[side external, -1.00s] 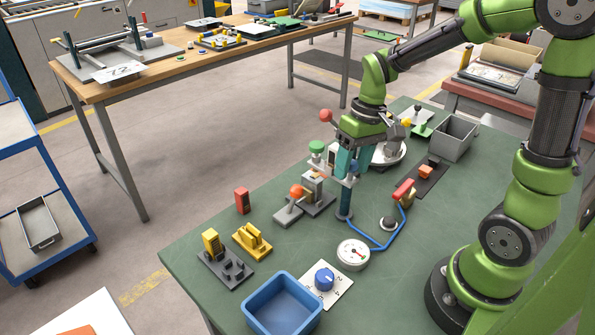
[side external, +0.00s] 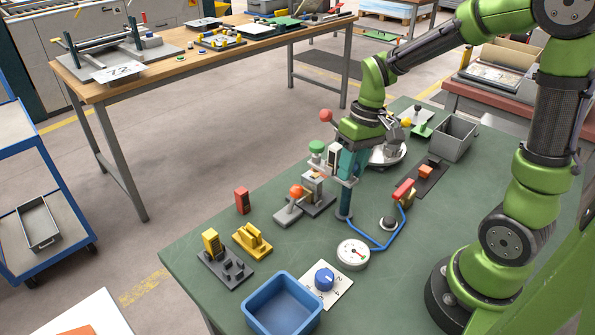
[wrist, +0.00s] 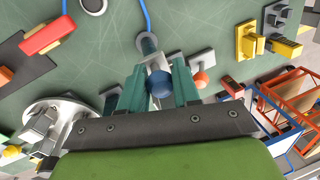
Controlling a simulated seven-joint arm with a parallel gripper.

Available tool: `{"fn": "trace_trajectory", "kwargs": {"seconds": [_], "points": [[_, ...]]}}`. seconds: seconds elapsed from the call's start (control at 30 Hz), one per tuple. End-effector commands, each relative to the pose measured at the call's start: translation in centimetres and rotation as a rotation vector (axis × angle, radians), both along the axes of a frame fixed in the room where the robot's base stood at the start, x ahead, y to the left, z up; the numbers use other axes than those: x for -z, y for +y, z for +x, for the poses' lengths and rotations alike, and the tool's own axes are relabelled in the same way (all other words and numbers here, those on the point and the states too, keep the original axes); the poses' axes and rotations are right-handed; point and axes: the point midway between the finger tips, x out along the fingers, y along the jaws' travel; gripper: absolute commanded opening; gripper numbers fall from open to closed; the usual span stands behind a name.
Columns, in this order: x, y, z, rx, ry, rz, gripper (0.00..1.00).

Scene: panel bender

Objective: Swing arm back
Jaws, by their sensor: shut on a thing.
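A swing arm, a light grey flat bar (wrist: 152,62), is mounted on a dark upright post (side external: 343,203) on the green bench. In the wrist view a blue knob (wrist: 161,84) stands on the bar. My gripper (side external: 350,165) is over the bar, pointing down, with its teal fingers on either side of the knob. In the wrist view my gripper (wrist: 159,88) is shut on the blue knob. In the side view my fingers hide most of the knob and part of the bar.
A device with a green knob (side external: 317,147) and an orange-ball lever (side external: 296,191) stand close left of my gripper. A round metal plate (side external: 388,154) is behind it. A red-handled piece with blue tubing (side external: 385,246) and a gauge (side external: 353,253) lie in front.

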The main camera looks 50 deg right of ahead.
Motion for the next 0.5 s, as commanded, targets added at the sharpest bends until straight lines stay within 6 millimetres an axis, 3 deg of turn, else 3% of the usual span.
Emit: {"fn": "trace_trajectory", "kwargs": {"seconds": [0.5], "points": [[-0.11, -0.14, 0.07, -0.126, -0.002, -0.001, 0.0]]}}
